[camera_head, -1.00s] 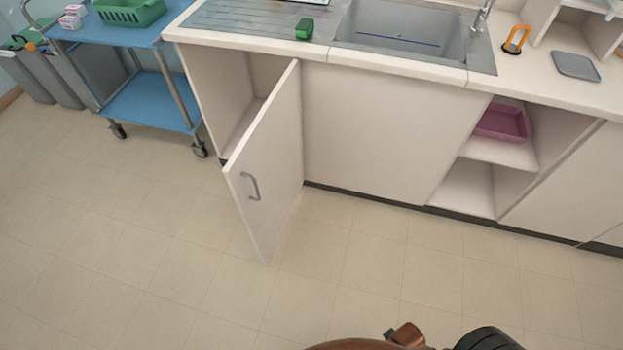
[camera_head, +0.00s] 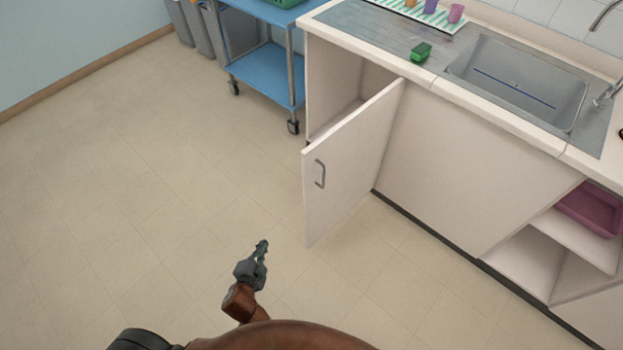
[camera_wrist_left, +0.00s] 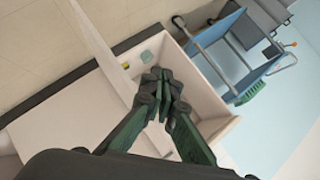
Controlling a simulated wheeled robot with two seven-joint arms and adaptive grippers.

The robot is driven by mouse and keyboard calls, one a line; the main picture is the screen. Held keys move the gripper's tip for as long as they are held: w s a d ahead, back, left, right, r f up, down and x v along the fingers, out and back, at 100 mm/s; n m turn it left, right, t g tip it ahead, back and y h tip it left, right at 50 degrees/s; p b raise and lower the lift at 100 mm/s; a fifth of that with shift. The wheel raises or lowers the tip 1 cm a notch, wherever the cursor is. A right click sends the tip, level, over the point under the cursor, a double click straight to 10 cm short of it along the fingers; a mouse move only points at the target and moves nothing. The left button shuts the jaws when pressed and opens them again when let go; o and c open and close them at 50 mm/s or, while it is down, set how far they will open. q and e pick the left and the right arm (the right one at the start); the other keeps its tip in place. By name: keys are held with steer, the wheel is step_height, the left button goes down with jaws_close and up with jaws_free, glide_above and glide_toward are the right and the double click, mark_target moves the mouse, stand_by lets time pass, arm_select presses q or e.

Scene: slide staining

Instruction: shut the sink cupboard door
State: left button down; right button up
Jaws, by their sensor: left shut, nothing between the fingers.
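The sink cupboard door (camera_head: 350,165) stands open, swung out into the room from the left end of the sink unit. Its hinge side is on the right, and its grey bar handle (camera_head: 320,174) is near the free left edge. The cupboard's opening (camera_head: 335,85) shows behind it. My left gripper (camera_head: 262,246) is shut and empty, low over the floor, left of the door and apart from it in the picture. In the left wrist view its closed fingertips (camera_wrist_left: 162,78) are in front of the cupboard interior. My right gripper is not in view.
A blue trolley (camera_head: 262,75) on castors stands left of the cupboard. The sink (camera_head: 520,85) is in the worktop, with a green block (camera_head: 421,52) beside it. An open shelf holds a pink tub (camera_head: 592,208). The floor left of the door is clear.

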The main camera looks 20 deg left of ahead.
mark_target(312, 179)
arm_select(q)
steer(key=w+d+r+m+t+h+p, duration=0.25)
steer(key=w+d+r+m, duration=0.3)
steer(key=r, duration=0.45)
steer(key=w+d+r+m+t+h+p, duration=0.1)
steer(key=w+d+r+m+t+h, duration=0.3)
steer(key=d+r, duration=0.5)
steer(key=shift+m+y, duration=0.55)
steer(key=shift+m, duration=0.1)
steer(key=shift+w+a+r+b, duration=0.25)
steer(key=shift+w+a, duration=0.35)
steer(key=shift+w, duration=1.2)
steer(key=shift+w+a+r+b, duration=0.1)
steer(key=shift+w+a+r, duration=0.35)
steer(key=shift+w, duration=1.4)
steer(key=shift+w+a+r+b, duration=0.15)
steer(key=shift+w+a, duration=0.6)
steer(key=shift+w, duration=1.05)
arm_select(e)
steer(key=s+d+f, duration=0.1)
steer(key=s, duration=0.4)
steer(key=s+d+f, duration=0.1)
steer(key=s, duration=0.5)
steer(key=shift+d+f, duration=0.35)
arm_select(q)
steer(key=shift+a, duration=0.1)
